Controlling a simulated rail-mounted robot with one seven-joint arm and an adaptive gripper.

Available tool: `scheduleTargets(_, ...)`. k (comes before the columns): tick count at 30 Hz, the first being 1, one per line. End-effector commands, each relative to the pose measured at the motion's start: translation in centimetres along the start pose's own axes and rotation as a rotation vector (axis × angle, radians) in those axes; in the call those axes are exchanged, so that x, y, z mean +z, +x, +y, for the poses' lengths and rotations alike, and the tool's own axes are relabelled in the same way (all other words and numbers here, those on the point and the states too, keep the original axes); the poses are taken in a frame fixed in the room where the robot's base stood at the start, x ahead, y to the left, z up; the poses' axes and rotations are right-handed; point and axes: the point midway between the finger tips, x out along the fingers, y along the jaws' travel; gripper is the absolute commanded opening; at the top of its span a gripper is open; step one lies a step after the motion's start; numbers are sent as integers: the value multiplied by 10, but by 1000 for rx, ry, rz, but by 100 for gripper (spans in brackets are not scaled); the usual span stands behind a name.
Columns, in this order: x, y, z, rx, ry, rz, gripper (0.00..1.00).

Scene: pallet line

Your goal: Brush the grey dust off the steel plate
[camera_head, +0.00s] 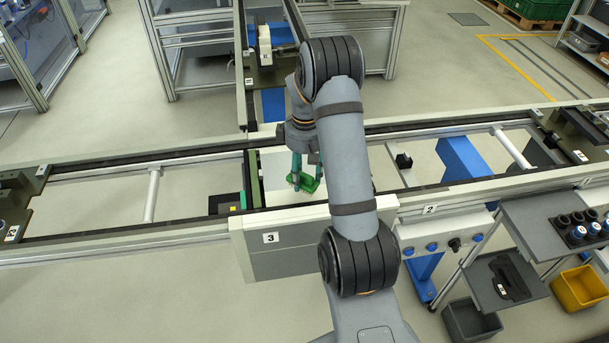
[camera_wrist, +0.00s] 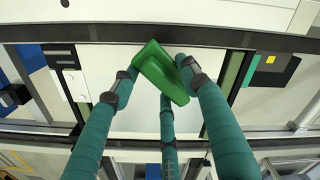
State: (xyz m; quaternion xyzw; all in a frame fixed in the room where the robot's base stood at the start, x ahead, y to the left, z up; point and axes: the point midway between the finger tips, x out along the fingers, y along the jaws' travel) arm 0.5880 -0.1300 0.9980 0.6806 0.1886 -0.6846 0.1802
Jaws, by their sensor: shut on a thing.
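My gripper (camera_head: 306,174), with teal fingers, is shut on a green thing (camera_head: 308,184), which I take to be the brush. In the wrist view the same green brush (camera_wrist: 158,70) sits tilted between the fingertips of my gripper (camera_wrist: 160,82); no bristles can be made out. The pale steel plate (camera_wrist: 137,116) lies below it between dark green side strips. In the head view the plate (camera_head: 274,170) is partly hidden by my arm. I cannot tell whether the brush touches the plate. No grey dust can be made out on the visible part.
The plate sits in the conveyor line, behind a grey panel marked 3 (camera_head: 290,239). A small dark box with a yellow spot (camera_head: 232,209) is left of the plate. At the right stand a cart shelf (camera_head: 545,226), a yellow bin (camera_head: 579,288) and a grey bin (camera_head: 470,321).

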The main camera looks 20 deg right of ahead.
Motion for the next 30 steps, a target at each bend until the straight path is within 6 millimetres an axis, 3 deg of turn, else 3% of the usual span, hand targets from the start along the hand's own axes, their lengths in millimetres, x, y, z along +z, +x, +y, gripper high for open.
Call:
scheduleTargets(3, -1, -17, 0, 2, -1, 2, 24)
scheduleTargets(16, -2, -21, 1, 5, -2, 5, 24)
scheduleTargets(25, -2, -47, 1, 6, -3, 6, 24)
scheduleTargets(30, -2, -50, 1, 5, -2, 5, 24)
